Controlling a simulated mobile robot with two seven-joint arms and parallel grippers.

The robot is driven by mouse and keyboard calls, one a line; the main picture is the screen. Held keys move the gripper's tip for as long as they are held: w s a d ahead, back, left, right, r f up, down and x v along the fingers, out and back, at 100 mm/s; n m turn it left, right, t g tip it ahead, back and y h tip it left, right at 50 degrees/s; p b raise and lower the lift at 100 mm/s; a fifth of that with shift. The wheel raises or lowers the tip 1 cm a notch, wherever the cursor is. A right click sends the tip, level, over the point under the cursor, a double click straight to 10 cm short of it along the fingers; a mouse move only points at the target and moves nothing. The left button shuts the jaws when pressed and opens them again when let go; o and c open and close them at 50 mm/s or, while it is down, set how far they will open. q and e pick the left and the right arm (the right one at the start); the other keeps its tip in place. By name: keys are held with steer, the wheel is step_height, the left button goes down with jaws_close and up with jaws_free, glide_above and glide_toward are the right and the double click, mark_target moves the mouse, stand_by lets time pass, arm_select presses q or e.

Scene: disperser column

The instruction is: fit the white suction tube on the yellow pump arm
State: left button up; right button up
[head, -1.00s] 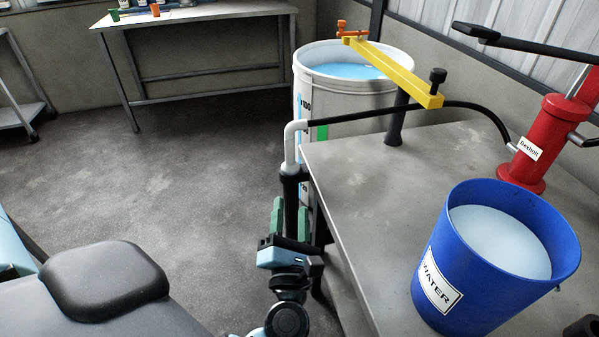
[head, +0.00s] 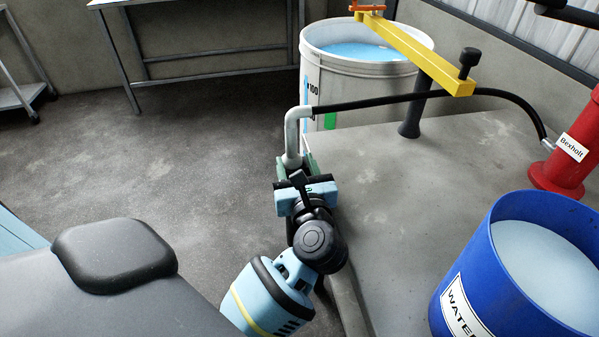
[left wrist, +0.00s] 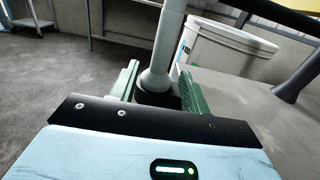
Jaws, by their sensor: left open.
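The white suction tube (head: 291,135) is bent at the top, where a black hose (head: 400,100) joins it. It stands upright beside the table's left edge; in the left wrist view its lower end (left wrist: 165,45) meets a black holder (left wrist: 158,97). My left gripper (head: 296,170) is open. Its green fingers (left wrist: 158,75) stand on either side of the tube's lower end, with visible gaps. The yellow pump arm (head: 415,50) reaches over the table from a black post, with a black knob at its near end and an orange clamp (head: 367,8) at its far end. My right gripper is out of view.
A white barrel (head: 345,75) of blue liquid stands behind the table (head: 400,190). A red pump (head: 570,150) and a blue water bucket (head: 470,265) stand on the right. The table's middle is clear. A workbench (head: 210,65) stands at the back.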

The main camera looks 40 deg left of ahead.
mark_target(293, 155)
arm_select(q)
steer(key=shift+x, duration=2.45)
steer(key=shift+c, duration=0.3)
jaws_close()
